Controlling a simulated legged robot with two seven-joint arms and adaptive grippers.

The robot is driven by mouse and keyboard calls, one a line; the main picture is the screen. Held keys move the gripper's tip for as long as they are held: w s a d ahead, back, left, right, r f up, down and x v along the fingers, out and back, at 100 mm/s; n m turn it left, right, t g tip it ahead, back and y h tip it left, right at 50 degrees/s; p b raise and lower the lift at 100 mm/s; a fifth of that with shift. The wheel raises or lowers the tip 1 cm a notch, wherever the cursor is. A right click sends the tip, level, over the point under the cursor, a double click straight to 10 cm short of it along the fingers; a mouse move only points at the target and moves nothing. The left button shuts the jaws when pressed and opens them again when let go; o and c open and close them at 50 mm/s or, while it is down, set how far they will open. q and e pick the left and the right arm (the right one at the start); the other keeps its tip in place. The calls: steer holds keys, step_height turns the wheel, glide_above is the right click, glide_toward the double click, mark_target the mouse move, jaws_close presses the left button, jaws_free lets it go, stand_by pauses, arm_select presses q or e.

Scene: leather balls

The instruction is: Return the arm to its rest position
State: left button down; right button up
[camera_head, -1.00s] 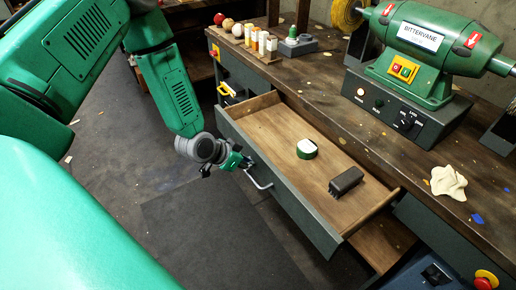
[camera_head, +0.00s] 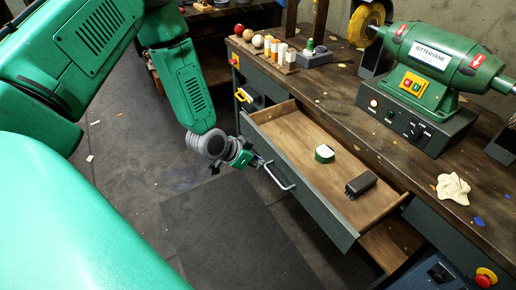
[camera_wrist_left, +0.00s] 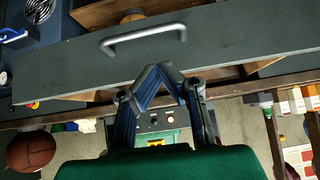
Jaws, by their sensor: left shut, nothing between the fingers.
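My left gripper (camera_head: 254,161) is shut and empty in the head view, just left of the handle (camera_head: 280,176) of a pulled-out drawer. A small gap seems to part them. In the left wrist view the closed fingertips (camera_wrist_left: 159,72) meet in front of the grey drawer front (camera_wrist_left: 235,48), with the metal handle (camera_wrist_left: 143,38) beyond them, apart. My left arm reaches down from the upper left in the head view. My right gripper is not in view.
The open drawer (camera_head: 291,131) holds a green-and-white round object (camera_head: 324,154) and a dark brush-like block (camera_head: 361,185).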

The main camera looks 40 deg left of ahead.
arm_select(q)
steer(key=s+d+f+n+g+y, duration=0.1)
steer(key=s+d+f+g, duration=0.1)
steer(key=s, duration=0.7)
steer(key=s+d+f+n+g+y+b, duration=0.1)
steer(key=s+d+f+g, duration=0.1)
steer(key=s, duration=0.7)
steer(key=s+d+f+n+g+y+b, duration=0.1)
steer(key=s+d+f+g, duration=0.1)
steer(key=s, duration=0.8)
steer(key=shift+d+f+g, duration=0.25)
steer(key=shift+f+g, duration=0.45)
steer(key=shift+f, duration=0.2)
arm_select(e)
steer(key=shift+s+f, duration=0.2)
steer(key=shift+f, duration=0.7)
arm_select(q)
steer(key=shift+w+a, duration=0.1)
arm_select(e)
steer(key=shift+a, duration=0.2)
arm_select(q)
steer(key=shift+w+d, duration=0.15)
steer(key=shift+d, duration=0.1)
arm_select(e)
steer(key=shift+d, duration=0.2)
